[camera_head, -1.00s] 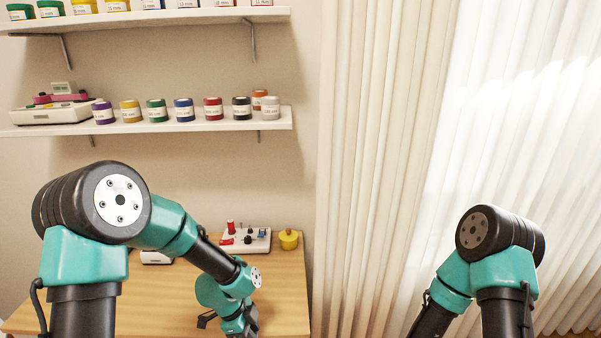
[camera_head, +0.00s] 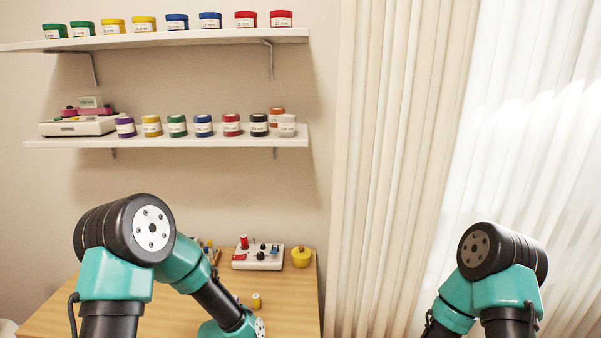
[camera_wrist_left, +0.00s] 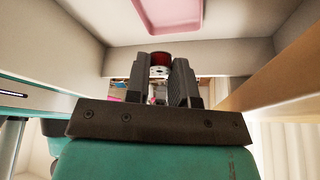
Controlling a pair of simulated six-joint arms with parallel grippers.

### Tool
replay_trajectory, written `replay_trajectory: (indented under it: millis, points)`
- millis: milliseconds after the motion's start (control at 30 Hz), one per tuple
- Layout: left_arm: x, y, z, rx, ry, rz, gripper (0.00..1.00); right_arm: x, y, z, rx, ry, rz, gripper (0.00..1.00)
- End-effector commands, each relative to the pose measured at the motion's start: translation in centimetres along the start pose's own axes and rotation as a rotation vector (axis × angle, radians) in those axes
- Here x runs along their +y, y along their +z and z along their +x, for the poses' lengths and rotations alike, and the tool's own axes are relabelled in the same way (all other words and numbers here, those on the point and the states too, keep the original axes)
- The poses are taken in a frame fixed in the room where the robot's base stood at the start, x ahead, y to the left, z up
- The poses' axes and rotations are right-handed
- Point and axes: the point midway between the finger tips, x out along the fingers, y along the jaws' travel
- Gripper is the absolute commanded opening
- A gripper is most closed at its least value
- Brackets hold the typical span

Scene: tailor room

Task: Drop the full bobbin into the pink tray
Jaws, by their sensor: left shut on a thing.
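In the left wrist view, my left gripper (camera_wrist_left: 161,85) is shut on a small bobbin (camera_wrist_left: 159,58) with a dark red top, held between its two dark fingers. The lower part of the bobbin is partly hidden by the fingers. The pink tray (camera_wrist_left: 170,31) shows at the top of that view on a pale surface, cut off by the frame edge. The bobbin is apart from the tray in the picture. The head view shows my left arm but not its gripper, and the tray is not visible there. My right gripper is out of view.
A wooden table (camera_head: 290,313) holds a white device (camera_head: 258,258) with a red spool, a yellow pot (camera_head: 301,256) and a small yellowish spool (camera_head: 256,300). Shelves above carry labelled jars. Pale walls and a wooden edge (camera_wrist_left: 275,85) flank my left gripper.

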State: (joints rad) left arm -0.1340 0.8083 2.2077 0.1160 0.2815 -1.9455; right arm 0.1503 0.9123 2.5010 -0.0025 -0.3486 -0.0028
Motion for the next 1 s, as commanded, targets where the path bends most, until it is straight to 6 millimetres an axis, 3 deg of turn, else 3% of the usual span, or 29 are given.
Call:
replay_trajectory:
  millis: [533, 967, 1000]
  points:
    - [0.0, 1.9, 4.6, 0.001, 0.002, -0.001, 0.00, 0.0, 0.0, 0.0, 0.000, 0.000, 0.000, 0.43]
    - [0.0, 2.2, 5.2, 0.000, 0.000, -0.001, 0.00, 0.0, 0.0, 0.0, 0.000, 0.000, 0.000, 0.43]
    - [0.0, 2.2, 5.2, 0.000, 0.000, -0.001, 0.27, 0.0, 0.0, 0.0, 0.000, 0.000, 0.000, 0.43]
